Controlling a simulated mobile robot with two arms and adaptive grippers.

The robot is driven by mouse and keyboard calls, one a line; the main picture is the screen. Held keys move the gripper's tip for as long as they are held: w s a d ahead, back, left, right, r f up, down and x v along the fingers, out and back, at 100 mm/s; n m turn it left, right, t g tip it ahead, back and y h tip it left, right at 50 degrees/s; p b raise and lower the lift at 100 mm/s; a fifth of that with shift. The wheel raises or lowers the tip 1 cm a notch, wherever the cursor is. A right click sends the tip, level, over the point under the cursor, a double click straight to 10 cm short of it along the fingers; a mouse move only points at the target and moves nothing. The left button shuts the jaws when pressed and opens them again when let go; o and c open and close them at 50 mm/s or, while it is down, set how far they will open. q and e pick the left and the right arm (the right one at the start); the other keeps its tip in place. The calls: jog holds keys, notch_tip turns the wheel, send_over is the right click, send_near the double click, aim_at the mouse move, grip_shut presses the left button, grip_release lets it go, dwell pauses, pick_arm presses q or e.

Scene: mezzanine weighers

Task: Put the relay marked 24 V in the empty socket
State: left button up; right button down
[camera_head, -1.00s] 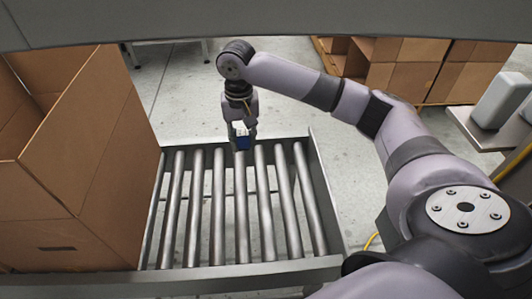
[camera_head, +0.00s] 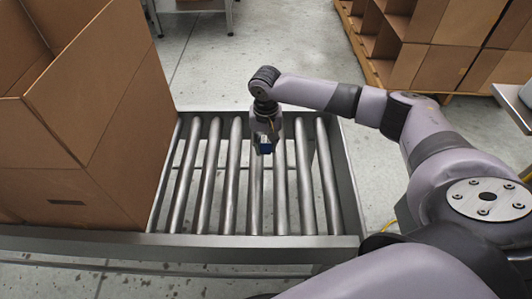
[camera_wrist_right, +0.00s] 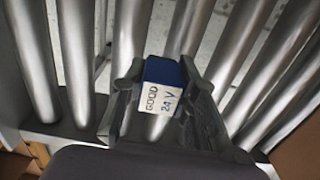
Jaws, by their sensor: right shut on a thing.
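A blue relay (camera_wrist_right: 163,84) with a white label reading "GOOD 24 V" is between the fingers of my right gripper in the right wrist view. My right gripper (camera_head: 264,146) is shut on it and holds it over the roller conveyor; in the head view the relay shows as a small dark blue block (camera_head: 265,149). The gripper points down. I see no socket in either view. My left gripper is not in view.
The roller conveyor (camera_head: 205,180) has bare metal rollers and a grey side rail. A large open cardboard box (camera_head: 110,95) stands on its left part. More cardboard boxes (camera_head: 450,60) sit on a pallet at the back right. A metal table edge (camera_head: 515,105) shows at the right.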

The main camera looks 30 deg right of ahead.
aim_at(266, 152)
notch_tip(266, 152, down, 4)
jog(key=shift+r+b, duration=0.2)
jog(key=shift+b, duration=0.3)
jog(key=c, duration=1.2)
grip_release()
jog(key=shift+c, duration=0.2)
